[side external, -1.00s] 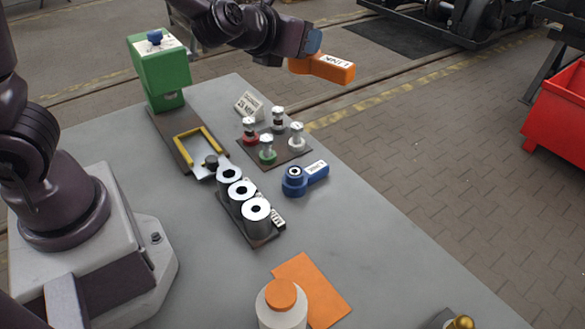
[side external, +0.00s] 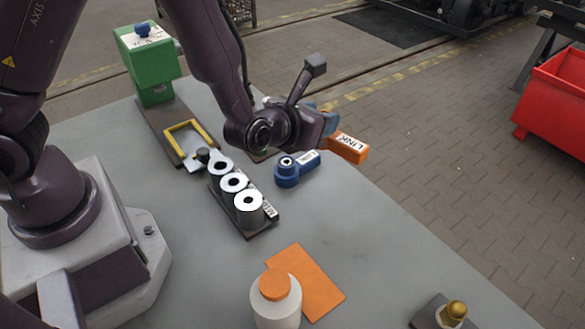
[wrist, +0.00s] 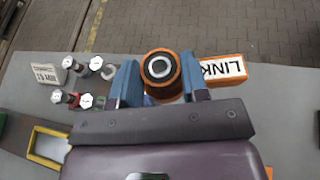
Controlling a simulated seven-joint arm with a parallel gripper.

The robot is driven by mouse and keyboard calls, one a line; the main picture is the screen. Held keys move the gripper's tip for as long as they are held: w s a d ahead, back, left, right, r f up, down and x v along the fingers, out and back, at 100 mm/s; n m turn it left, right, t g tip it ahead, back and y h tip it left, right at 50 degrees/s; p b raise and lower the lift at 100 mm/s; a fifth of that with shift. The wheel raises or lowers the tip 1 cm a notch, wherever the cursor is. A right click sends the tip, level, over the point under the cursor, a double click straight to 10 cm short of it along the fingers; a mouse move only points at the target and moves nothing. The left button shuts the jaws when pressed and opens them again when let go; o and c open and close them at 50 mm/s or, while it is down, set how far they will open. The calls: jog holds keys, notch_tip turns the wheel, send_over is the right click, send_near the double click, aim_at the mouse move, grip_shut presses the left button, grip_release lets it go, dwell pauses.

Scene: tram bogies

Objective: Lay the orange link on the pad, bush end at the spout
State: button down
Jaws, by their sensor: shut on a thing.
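My gripper (wrist: 158,84) is shut on the orange link. In the wrist view the link's round bush end (wrist: 161,70) is between the two blue fingers, and its arm with the LINK label (wrist: 223,70) sticks out to the right. In the side view the gripper (side external: 328,124) holds the orange link (side external: 347,147) in the air behind the blue link; its bush end is hidden there. The flat orange pad (side external: 313,281) lies empty on the table, in front. A white bottle with an orange cap (side external: 275,305) stands at its left edge. I cannot make out a spout.
A blue link (side external: 289,172) lies on the table. Several metal rings (side external: 234,182) stand in a dark rack to its left. A green press (side external: 151,70) stands at the back left. A brass knob (side external: 455,312) is at the front right. The table around the pad's right side is clear.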

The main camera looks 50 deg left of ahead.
aim_at(326, 146)
jog(key=shift+n+y, duration=0.4)
jog(key=shift+y, duration=0.1)
jog(key=f, duration=0.2)
jog(key=d+f, duration=0.1)
jog(key=f, duration=0.1)
jog(key=d+f, duration=0.1)
jog(key=f, duration=0.1)
jog(key=shift+f, duration=0.1)
jog(key=shift+w+a+f+n, duration=0.15)
jog(key=shift+w+n, duration=0.1)
jog(key=shift+n, duration=0.05)
jog(key=shift+w+a+r+y, duration=0.1)
jog(key=shift+w+r+y, duration=0.15)
jog(key=shift+r+y, duration=0.15)
jog(key=shift+f, duration=0.15)
jog(key=shift+n, duration=0.3)
jog(key=shift+a+f, duration=0.1)
jog(key=shift+f, duration=3.55)
jog(key=shift+f, duration=0.1)
jog(key=c, duration=0.6)
grip_release()
jog(key=shift+f, duration=0.1)
